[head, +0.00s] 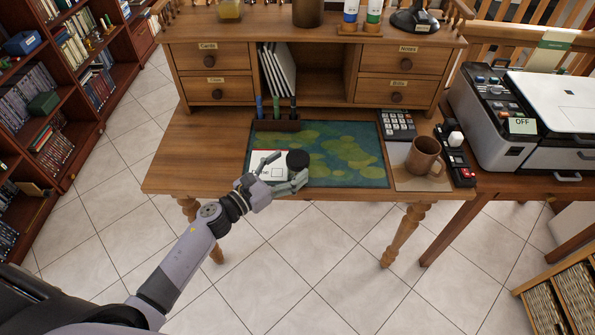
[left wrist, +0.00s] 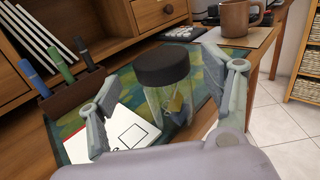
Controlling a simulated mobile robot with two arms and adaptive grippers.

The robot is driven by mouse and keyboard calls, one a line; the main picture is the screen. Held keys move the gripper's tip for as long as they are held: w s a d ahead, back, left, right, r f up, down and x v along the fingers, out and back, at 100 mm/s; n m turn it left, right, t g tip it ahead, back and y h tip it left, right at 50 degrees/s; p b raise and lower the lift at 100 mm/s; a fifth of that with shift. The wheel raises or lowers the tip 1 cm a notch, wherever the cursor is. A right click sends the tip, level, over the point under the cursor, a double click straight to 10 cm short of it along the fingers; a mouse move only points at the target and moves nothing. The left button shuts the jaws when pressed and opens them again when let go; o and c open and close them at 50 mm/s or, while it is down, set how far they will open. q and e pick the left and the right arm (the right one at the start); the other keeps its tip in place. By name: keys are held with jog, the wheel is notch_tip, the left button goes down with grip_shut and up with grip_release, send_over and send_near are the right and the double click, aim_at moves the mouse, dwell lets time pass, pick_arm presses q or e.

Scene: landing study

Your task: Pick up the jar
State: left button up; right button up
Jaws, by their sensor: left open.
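The jar is clear glass with a black lid (head: 298,160) and stands upright on the desk mat. In the left wrist view the jar (left wrist: 165,71) is in the middle, with something small and yellowish showing at its glass body. My left gripper (head: 285,172) is open at the front edge of the desk. Its two fingers are spread, one to each side of the jar in the left wrist view; I cannot tell whether either touches it. In the head view the gripper hides most of the jar's body. My right gripper is in neither view.
The green patterned mat (head: 350,150) lies on the wooden desk (head: 213,150). A white notepad (head: 268,163) lies beside the jar on the left. A pen holder (head: 275,125) stands behind it. A brown mug (head: 423,155) and calculator (head: 397,124) are to the right.

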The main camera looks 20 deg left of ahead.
aim_at(298, 160)
pick_arm(q)
jog(key=x, duration=0.3)
jog(key=shift+w+d, duration=0.25)
jog(key=shift+d, duration=0.05)
jog(key=shift+a, duration=0.1)
grip_shut()
dwell(0.6)
